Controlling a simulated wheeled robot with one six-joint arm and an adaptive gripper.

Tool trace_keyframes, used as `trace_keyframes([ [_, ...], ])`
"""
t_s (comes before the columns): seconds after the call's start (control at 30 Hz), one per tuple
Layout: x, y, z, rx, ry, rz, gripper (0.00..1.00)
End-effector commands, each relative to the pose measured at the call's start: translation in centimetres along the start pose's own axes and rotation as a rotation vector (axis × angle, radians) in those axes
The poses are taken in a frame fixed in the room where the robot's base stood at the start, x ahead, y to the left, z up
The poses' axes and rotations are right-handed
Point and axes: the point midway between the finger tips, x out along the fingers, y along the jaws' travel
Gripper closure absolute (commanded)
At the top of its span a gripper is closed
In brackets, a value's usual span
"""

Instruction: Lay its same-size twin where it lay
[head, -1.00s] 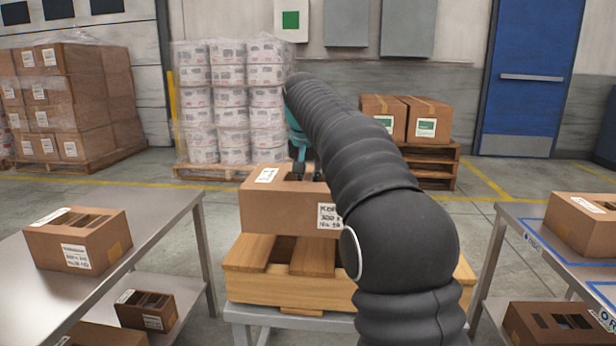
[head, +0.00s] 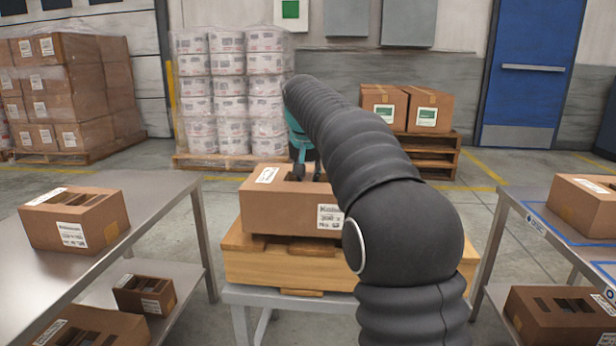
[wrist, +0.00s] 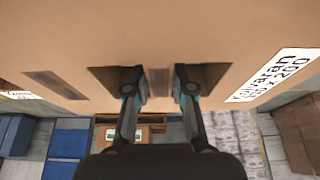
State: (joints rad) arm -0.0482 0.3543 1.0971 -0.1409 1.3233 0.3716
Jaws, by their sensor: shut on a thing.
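My gripper (head: 308,172) is shut on the bar between two slots in the top of a brown carton (head: 285,208). In the wrist view my gripper (wrist: 160,82) has one finger in each slot. The carton has a white label with black print on its front. It is level, over a wooden pallet-like platform (head: 300,268) on a grey stand (head: 240,296); I cannot tell whether it touches the wood. A similar slotted carton (head: 75,220) sits on the left metal table. Another carton (head: 585,207) sits on the right table. My arm hides part of the platform's right side.
A small slotted carton (head: 145,296) and a larger one (head: 95,328) are on the left table's lower shelf. Another carton (head: 560,318) is low at the right. The right table (head: 540,220) has blue outlines. Wrapped pallet stacks (head: 225,95) stand behind.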

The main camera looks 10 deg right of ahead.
Motion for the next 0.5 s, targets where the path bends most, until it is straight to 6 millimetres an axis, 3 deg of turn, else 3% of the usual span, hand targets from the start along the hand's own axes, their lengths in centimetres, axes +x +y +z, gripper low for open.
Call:
trace_keyframes([
  [0.5, 1.8, 0.0, 0.8, 0.0, 0.002, 0.0, 1.0],
])
